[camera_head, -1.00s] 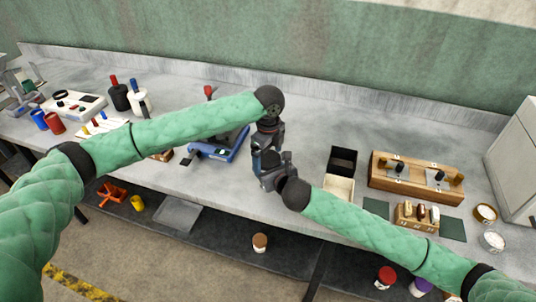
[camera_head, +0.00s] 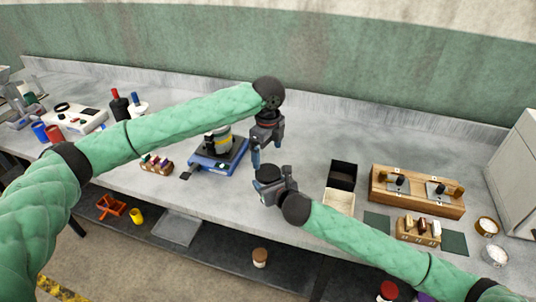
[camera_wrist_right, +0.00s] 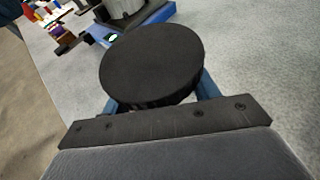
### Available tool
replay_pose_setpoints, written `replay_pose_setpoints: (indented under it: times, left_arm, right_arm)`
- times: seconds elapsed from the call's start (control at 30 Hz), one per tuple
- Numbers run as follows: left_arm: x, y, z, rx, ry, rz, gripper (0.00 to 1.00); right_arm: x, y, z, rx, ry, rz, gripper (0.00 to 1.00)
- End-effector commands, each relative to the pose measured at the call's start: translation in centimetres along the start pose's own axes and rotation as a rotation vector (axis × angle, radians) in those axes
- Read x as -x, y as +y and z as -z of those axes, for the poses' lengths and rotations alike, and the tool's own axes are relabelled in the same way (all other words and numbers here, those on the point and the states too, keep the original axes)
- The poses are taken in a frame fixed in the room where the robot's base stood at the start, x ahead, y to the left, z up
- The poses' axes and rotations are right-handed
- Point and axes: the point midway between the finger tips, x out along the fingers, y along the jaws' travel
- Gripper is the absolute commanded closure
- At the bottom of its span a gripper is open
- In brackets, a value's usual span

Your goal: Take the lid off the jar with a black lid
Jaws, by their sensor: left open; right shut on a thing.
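A round black lid (camera_wrist_right: 152,65) shows from above in the right wrist view, between the blue fingers of my right gripper (camera_head: 266,175). It also shows as a dark disc in the head view (camera_head: 268,172). The right gripper is shut on it, above the bench near its front edge. Whether a jar body is under the lid is hidden. My left gripper (camera_head: 258,154) is open, pointing down just above and behind the right one.
A blue-based device (camera_head: 226,160) with a grey and yellow body on it stands left of the grippers, partly behind my left arm. A black box (camera_head: 343,175) and a wooden rack (camera_head: 415,200) stand to the right. The bench behind the grippers is clear.

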Motion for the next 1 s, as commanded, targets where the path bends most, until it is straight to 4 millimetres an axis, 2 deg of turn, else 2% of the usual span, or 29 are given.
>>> replay_pose_setpoints:
  times: [0.1, 0.3, 0.37, 0.5, 0.7, 0.87, 1.0]
  left_arm:
    - [1.9, -0.6, -0.9, -0.003, -0.036, 0.018, 0.08]
    - [3.3, -0.4, -1.6, -0.042, -0.071, 0.009, 0.08]
    - [3.2, -0.1, -1.5, -0.098, -0.066, -0.002, 0.08]
    - [1.8, 0.7, -0.5, -0.247, -0.027, -0.031, 0.08]
    - [1.5, 0.8, 0.5, -0.412, 0.02, -0.026, 0.08]
    - [1.4, 0.7, 0.7, -0.483, 0.027, -0.02, 0.08]
    - [0.7, 0.7, 0.7, -0.497, 0.027, -0.02, 0.08]
  right_arm:
    - [0.0, 0.0, -0.1, 0.0, -0.001, 0.0, 1.0]
    - [0.0, 0.0, -0.1, 0.0, -0.001, 0.0, 1.0]
    - [0.0, 0.0, -0.1, 0.0, -0.001, 0.0, 1.0]
    - [0.0, 0.0, 0.0, 0.0, -0.001, 0.0, 1.0]
    - [0.0, 0.0, -0.1, 0.0, -0.001, 0.0, 1.0]
    - [0.0, 0.0, -0.1, 0.0, -0.001, 0.0, 1.0]
    - [0.0, 0.0, -0.1, 0.0, -0.001, 0.0, 1.0]
